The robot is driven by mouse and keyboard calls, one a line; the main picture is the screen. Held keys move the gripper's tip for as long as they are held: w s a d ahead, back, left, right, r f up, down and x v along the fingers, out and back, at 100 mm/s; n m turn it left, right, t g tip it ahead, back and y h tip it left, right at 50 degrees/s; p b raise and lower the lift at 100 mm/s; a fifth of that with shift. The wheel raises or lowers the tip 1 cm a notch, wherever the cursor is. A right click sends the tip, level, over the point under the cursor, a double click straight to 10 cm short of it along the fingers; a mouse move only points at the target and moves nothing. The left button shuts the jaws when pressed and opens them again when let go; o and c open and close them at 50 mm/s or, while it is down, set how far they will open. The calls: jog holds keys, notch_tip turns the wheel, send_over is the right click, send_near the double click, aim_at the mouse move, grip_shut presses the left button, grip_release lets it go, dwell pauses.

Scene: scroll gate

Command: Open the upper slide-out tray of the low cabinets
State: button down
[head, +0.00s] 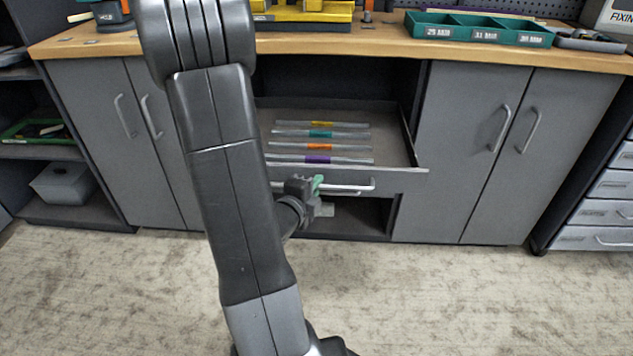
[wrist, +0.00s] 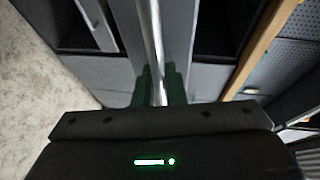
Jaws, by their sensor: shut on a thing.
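The upper slide-out tray (head: 390,158) of the low cabinets is pulled out part way in the head view. Several clear strips with coloured labels lie in it. Its grey front carries a silver bar handle (head: 350,187). My gripper (head: 316,184) is shut on this handle, towards its left part. In the wrist view the handle bar (wrist: 152,50) runs down between the green fingertips (wrist: 160,85) of my gripper. My arm hides the left end of the tray and part of its front.
Closed cabinet doors (head: 490,140) stand right of the tray, and more doors (head: 120,120) stand to the left. The wooden worktop (head: 390,45) above bears a green compartment box (head: 480,30). An open space lies under the tray. The carpet in front is clear.

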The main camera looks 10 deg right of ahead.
jog(key=shift+s+a, duration=0.15)
jog(key=shift+s, duration=0.4)
jog(key=c, duration=1.8)
grip_release()
jog(key=shift+o, duration=0.2)
jog(key=p+v, duration=0.1)
jog(key=v, duration=1.2)
jog(key=shift+s+a, duration=0.25)
jog(key=shift+a, duration=0.05)
jog(key=b+x, duration=0.1)
jog(key=x, duration=1.1)
jog(key=shift+w+d, duration=0.25)
jog(key=shift+w, duration=0.05)
